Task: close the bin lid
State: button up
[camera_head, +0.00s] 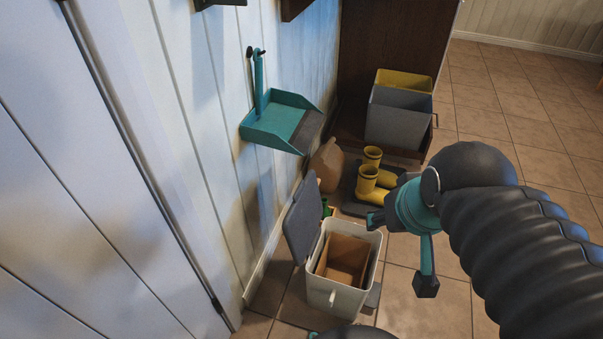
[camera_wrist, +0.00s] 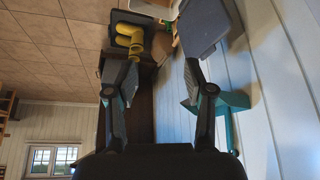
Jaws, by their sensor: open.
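The white bin (camera_head: 331,297) stands on the tiled floor by the wall in the head view, with a brown box-like item inside. Its grey lid (camera_head: 302,220) is open, raised steeply on the bin's wall side. The lid also shows large at the upper right of the wrist view (camera_wrist: 208,26). My gripper (camera_head: 401,253) is open and empty. In the head view it appears to the right of the bin and lid, apart from the lid. Its two fingers (camera_wrist: 160,84) are spread in the wrist view, with nothing between them.
A teal dustpan (camera_head: 270,125) hangs on the white panelled wall. Yellow boots (camera_head: 368,187) stand on a dark mat beyond the bin, near a brown rounded object (camera_head: 327,164). A grey container (camera_head: 398,118) stands farther back. The tiled floor at right is clear.

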aim_at(300, 224)
jog(key=z, duration=1.95)
jog(key=i, duration=2.25)
jog(key=u, duration=3.3)
jog(key=i, duration=0.5)
